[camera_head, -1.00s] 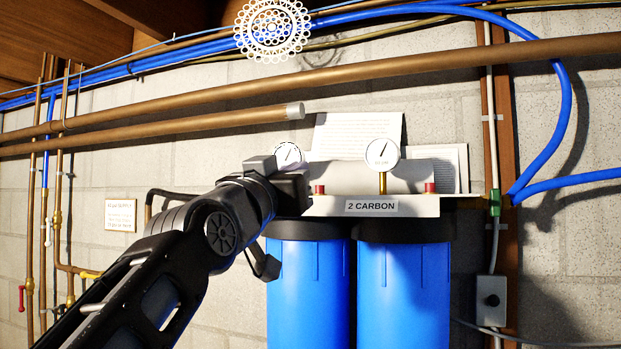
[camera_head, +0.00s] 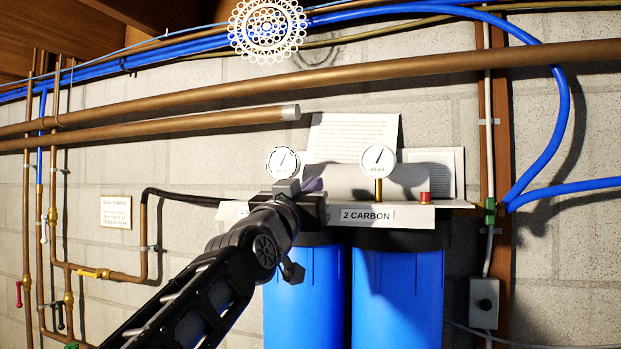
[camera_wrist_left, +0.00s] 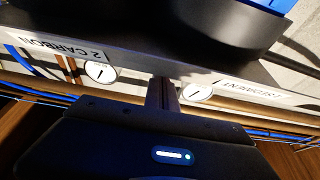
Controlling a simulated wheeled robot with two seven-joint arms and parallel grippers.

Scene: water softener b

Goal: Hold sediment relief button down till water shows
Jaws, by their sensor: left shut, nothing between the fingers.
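Two blue filter housings with black caps hang under a pale bracket: the left housing (camera_head: 303,290) and the right housing (camera_head: 398,295). The "2 CARBON" label (camera_head: 367,216) is on the bracket front. The sediment label (camera_wrist_left: 250,90) shows upside down in the left wrist view. A red button (camera_head: 424,196) stands on the right side of the bracket. The left red button is hidden behind my left gripper. My left gripper (camera_head: 313,185) is shut and empty, at the bracket's top over the left housing; its fingers (camera_wrist_left: 161,94) also show in the left wrist view. Contact cannot be told.
A left gauge (camera_head: 282,162) and a right gauge (camera_head: 378,160) stand above the bracket, close to the gripper. Papers (camera_head: 355,135) are behind them. A copper pipe (camera_head: 200,122) runs above. A small grey box (camera_head: 484,303) is at right.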

